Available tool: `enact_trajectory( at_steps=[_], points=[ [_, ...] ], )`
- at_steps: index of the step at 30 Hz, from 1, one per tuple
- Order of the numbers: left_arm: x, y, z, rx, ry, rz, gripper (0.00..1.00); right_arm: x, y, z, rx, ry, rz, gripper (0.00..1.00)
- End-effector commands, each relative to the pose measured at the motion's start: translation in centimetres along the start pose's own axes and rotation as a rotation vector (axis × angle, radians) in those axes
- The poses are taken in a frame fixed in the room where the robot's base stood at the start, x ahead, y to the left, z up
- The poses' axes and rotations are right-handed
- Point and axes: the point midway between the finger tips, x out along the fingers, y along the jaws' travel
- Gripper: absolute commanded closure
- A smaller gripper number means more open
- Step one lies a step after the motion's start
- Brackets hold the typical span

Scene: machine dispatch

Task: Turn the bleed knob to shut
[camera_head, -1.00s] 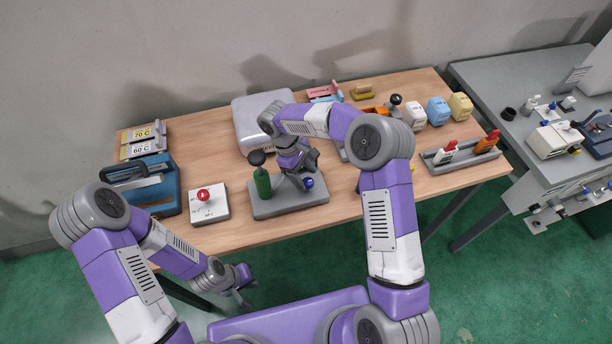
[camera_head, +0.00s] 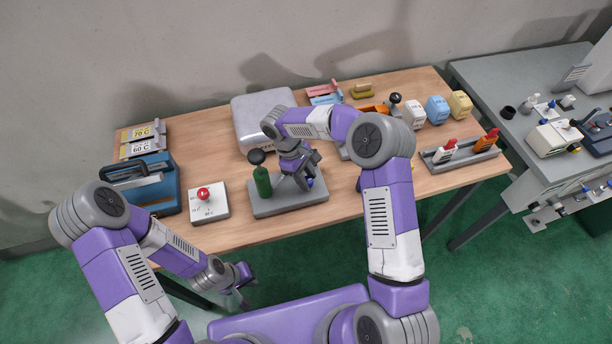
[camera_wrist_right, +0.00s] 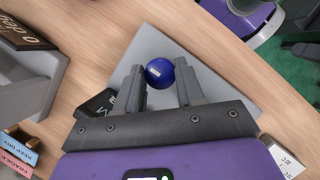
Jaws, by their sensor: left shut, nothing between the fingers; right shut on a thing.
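The blue round knob (camera_head: 310,182) stands at the right end of a grey base plate (camera_head: 283,206), beside an upright green bottle (camera_head: 262,182) with a dark ball on top. In the right wrist view the blue knob (camera_wrist_right: 160,73) sits between the fingertips, against the left finger. My right gripper (camera_head: 304,184) is shut on it from above and partly covers it in the head view. Which position the knob is turned to cannot be read. My left gripper (camera_head: 245,300) is shut and empty, low in front of the table's front edge.
A white box with a red button (camera_head: 204,194) and a blue case (camera_head: 150,187) stand left of the plate. A large grey box (camera_head: 262,122) is behind it. A grey tray (camera_head: 460,154) with red and orange-topped items lies right. The wooden table's front strip is clear.

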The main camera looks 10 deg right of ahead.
Motion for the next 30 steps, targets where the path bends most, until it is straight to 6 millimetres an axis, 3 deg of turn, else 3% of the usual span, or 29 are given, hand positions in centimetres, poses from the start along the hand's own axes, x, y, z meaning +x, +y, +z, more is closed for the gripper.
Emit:
enact_trajectory(
  at_steps=[11, 30],
  points=[
    [0.24, -0.09, -0.01, 0.0, 0.0, 0.0, 1.0, -0.03, 0.15, -0.05, 0.159, 0.002, -0.064, 0.93],
    [0.4, -0.15, -0.02, 0.0, 0.0, 0.0, 1.0, -0.03, 0.51, 0.17, 0.712, 0.002, -0.294, 0.93]
  ],
)
